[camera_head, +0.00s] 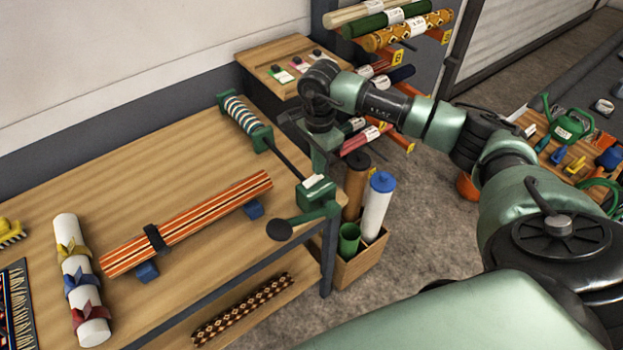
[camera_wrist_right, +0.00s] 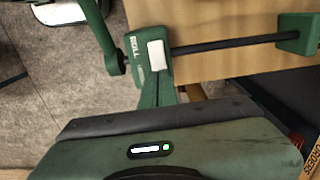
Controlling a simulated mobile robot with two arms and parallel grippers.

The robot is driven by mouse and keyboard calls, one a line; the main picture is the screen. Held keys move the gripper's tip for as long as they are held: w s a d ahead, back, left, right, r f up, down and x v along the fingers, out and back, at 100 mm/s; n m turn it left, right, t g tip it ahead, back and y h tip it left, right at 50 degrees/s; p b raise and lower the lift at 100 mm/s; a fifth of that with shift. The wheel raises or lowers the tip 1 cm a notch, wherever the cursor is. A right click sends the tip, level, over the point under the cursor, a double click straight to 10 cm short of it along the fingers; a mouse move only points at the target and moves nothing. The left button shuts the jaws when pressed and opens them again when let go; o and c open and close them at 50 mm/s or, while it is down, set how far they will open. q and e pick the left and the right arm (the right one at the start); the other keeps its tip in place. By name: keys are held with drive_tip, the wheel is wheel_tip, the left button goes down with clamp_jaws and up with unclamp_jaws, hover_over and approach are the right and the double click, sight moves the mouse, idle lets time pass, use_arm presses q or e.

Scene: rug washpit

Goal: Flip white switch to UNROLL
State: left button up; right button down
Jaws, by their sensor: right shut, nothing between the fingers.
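The green winder box (camera_head: 316,190) stands at the right end of the wooden bench, with a crank and dark knob beside it. Its white switch (camera_wrist_right: 156,53) shows clearly in the right wrist view, next to the printed word ROLL; a fainter label further along the box is too small to read. My right gripper (camera_head: 322,160) points down just above and behind the box, shut and empty. I cannot tell whether it touches the box. My left gripper is out of view.
A dark rod runs from the box to a striped roll (camera_head: 240,115) in green holders. An orange striped roll (camera_head: 190,222) lies on blue blocks. A crate (camera_head: 358,268) with upright rolls stands beside the bench. A rack of rolls (camera_head: 395,30) is behind my arm.

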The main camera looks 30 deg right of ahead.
drive_tip(key=shift+f+b, duration=0.9)
drive_tip(key=shift+f, duration=0.05)
idle(0.7)
drive_tip(key=shift+r+p, duration=1.85)
drive_tip(key=shift+r, duration=1.7)
